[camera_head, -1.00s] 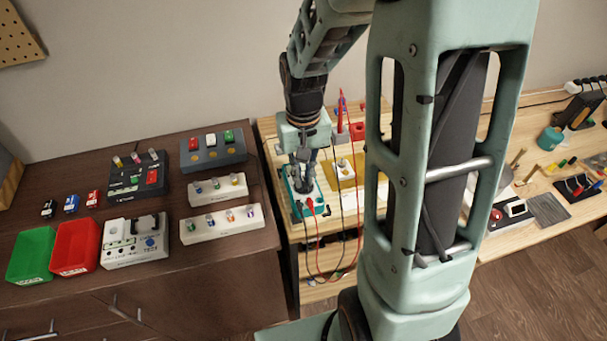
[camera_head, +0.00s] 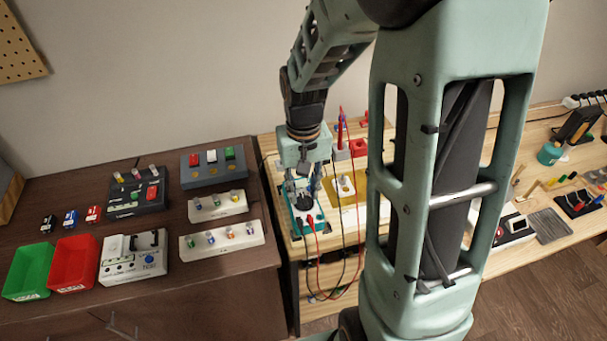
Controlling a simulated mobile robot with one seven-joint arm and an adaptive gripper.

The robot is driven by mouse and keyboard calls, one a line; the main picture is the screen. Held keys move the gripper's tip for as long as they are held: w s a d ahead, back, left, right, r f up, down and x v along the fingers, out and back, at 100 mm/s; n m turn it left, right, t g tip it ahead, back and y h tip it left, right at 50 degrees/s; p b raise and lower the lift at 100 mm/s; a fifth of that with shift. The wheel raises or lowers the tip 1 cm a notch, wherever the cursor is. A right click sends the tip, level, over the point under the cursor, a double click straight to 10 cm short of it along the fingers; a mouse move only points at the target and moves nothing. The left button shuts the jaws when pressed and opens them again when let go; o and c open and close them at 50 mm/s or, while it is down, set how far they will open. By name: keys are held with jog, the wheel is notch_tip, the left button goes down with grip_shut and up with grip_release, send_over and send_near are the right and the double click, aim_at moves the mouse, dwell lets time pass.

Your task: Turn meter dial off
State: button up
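The meter (camera_head: 308,230) is a teal-edged device with a dark face. It lies on the light wooden bench, left of my column. A red lead and a black lead run from its area. My gripper (camera_head: 303,198) points down directly over the meter and covers much of its face. The dial is mostly hidden by the gripper, so its setting cannot be read. The fingers are small and dark here; I cannot tell whether they are open, shut or touching the dial.
A yellow tray (camera_head: 349,188) and a red block (camera_head: 359,148) are beside and behind the meter. The dark cabinet at left holds a green bin (camera_head: 31,271), a red bin (camera_head: 74,263), a white tester (camera_head: 134,259) and switch boxes. My arm blocks the bench's middle.

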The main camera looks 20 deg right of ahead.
aim_at(304, 197)
notch_tip(304, 197, up, 11)
dwell(0.3)
jog(key=shift+w+d, duration=0.1)
